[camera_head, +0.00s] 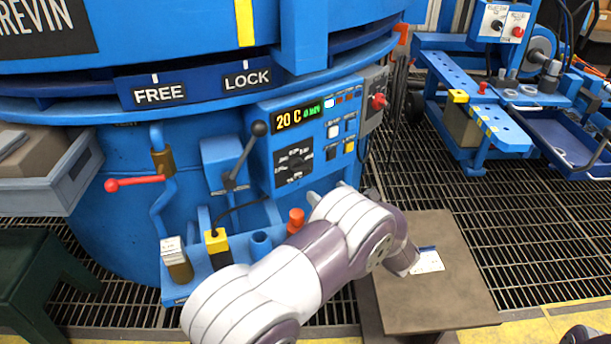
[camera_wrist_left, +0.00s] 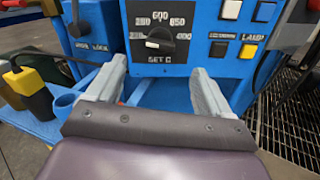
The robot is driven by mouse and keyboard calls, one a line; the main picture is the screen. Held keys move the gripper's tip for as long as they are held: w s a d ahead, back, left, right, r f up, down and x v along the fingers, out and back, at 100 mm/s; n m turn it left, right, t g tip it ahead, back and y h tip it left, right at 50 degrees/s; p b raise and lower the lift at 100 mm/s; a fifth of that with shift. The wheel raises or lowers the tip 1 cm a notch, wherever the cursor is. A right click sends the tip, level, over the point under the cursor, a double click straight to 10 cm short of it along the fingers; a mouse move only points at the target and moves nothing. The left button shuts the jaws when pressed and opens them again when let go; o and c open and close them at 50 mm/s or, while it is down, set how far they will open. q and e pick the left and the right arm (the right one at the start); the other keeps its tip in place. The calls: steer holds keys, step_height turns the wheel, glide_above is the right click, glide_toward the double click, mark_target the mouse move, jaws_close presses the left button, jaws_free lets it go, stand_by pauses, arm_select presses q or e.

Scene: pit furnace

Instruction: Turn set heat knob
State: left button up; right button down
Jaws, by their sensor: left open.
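The set heat knob (camera_head: 294,162) is a dark dial on the blue control panel, under the display reading 20 C. In the left wrist view the knob (camera_wrist_left: 160,44) sits ahead of the fingers, with temperature numbers around it and "SET C" below. A pale mark on it faces left. My left gripper (camera_head: 328,192) is below and right of the knob in the head view, mostly hidden by its arm. The left wrist view shows the gripper (camera_wrist_left: 158,82) open and empty, its fingers apart and short of the knob. My right gripper is not in view.
A black-ball lever (camera_head: 259,129) stands left of the knob. Square buttons (camera_head: 333,131) and a red switch (camera_head: 378,101) are to its right. A brown-topped stand (camera_head: 440,295) is at lower right, and a red-handled valve (camera_head: 134,182) at left.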

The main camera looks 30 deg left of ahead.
mark_target(303, 171)
arm_select(q)
steer(key=b+x, duration=0.1)
steer(key=x, duration=0.3)
steer(key=b+x, duration=0.2)
steer(key=x, duration=0.3)
steer(key=shift+w+a+f, duration=0.15)
steer(key=shift+a+f, duration=0.05)
steer(key=shift+f, duration=0.05)
steer(key=shift+w+a+r, duration=0.15)
steer(key=shift+w+a, duration=0.05)
steer(key=shift+a, duration=0.25)
steer(key=c, duration=1)
